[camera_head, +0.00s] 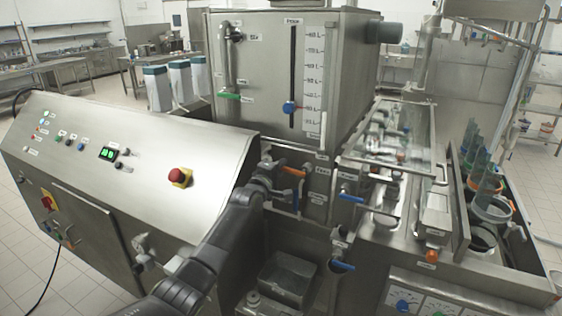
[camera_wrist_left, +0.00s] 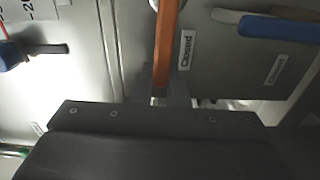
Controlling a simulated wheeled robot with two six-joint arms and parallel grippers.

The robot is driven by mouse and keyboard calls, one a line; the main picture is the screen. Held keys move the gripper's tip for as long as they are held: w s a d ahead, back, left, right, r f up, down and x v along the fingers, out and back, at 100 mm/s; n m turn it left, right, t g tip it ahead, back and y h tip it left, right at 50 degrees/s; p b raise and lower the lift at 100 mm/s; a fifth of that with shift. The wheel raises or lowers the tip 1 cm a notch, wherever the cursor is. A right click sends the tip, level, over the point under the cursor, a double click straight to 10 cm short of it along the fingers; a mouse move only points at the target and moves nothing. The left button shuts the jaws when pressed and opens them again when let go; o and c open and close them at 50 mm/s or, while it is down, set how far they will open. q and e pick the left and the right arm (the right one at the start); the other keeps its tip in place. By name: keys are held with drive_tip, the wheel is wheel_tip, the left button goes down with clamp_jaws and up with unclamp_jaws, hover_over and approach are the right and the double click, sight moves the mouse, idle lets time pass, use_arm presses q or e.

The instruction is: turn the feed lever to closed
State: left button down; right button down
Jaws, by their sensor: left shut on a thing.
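An orange-handled lever (camera_head: 292,171) sits on the steel front below the tank. It is large in the left wrist view (camera_wrist_left: 166,45), lying between the two fingers of my left gripper (camera_wrist_left: 164,84). The gripper is shut on it. A "Closed" label (camera_wrist_left: 186,50) is close beside the handle on its right in that view. In the head view my left gripper (camera_head: 276,184) is at the lever, and my arm and wrist cover part of the area. The lever's own name label cannot be read. My right gripper is not in view.
A blue lever (camera_head: 350,198) is right of the orange one, also in the wrist view (camera_wrist_left: 275,27); another blue lever (camera_head: 342,266) is lower. The slanted control panel (camera_head: 130,150) with a red stop button (camera_head: 180,177) is on the left. The tank (camera_head: 265,75) stands above.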

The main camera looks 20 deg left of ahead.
use_arm(q)
drive_tip(key=shift+f+n, duration=0.25)
drive_tip(key=shift+n, duration=0.15)
drive_tip(key=c, duration=1.4)
unclamp_jaws()
drive_tip(key=shift+c, duration=0.2)
drive_tip(key=s, duration=1.7)
drive_tip(key=shift+s+a, duration=0.15)
drive_tip(key=shift+a, duration=0.2)
